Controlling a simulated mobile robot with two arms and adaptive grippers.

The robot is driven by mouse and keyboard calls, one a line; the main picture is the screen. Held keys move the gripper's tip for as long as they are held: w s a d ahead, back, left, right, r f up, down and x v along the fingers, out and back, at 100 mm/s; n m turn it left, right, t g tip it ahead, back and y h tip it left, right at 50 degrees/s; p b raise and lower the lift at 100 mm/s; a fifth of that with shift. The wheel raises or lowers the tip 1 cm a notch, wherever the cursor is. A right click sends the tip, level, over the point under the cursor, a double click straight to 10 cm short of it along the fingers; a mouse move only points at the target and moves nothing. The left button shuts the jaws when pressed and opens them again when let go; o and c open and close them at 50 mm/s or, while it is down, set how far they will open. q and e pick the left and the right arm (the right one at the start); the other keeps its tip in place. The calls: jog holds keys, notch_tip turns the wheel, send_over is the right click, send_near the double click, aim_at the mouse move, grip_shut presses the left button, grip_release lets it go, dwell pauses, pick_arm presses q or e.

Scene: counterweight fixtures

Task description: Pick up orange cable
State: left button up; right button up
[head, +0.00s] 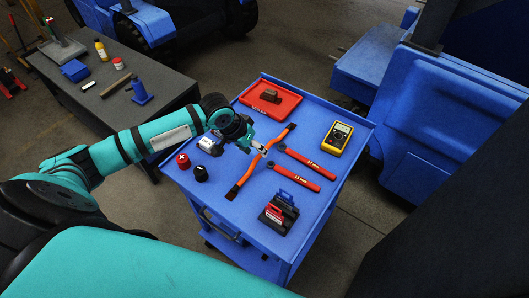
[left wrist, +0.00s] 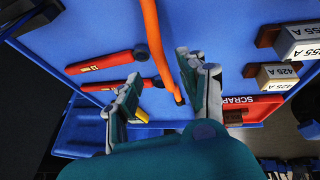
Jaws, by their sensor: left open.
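The orange cable (head: 247,174) lies slantwise across the top of the blue cart, with a dark end at each side. In the left wrist view the orange cable (left wrist: 154,40) runs down from the top edge into the gap between my fingers, nearer the right finger. My left gripper (head: 258,148) is over the middle of the cable and hides part of it. In the left wrist view my left gripper (left wrist: 158,88) is open, its fingers apart. I cannot tell whether a finger touches the cable. My right gripper is in neither view.
The blue cart (head: 312,208) also holds two red-handled tools (head: 298,179), a yellow meter (head: 337,137), a red tray (head: 286,107), red and black blocks (head: 279,212), a red knob (head: 183,160), a black knob (head: 200,173) and a white box (head: 206,144). A grey table (head: 130,73) stands left.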

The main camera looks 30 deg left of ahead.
pick_arm(q)
jog(key=p+x, duration=0.1)
jog(key=x, duration=0.4)
jog(key=shift+w+a+f, duration=0.1)
jog(key=shift+f, duration=0.05)
grip_shut()
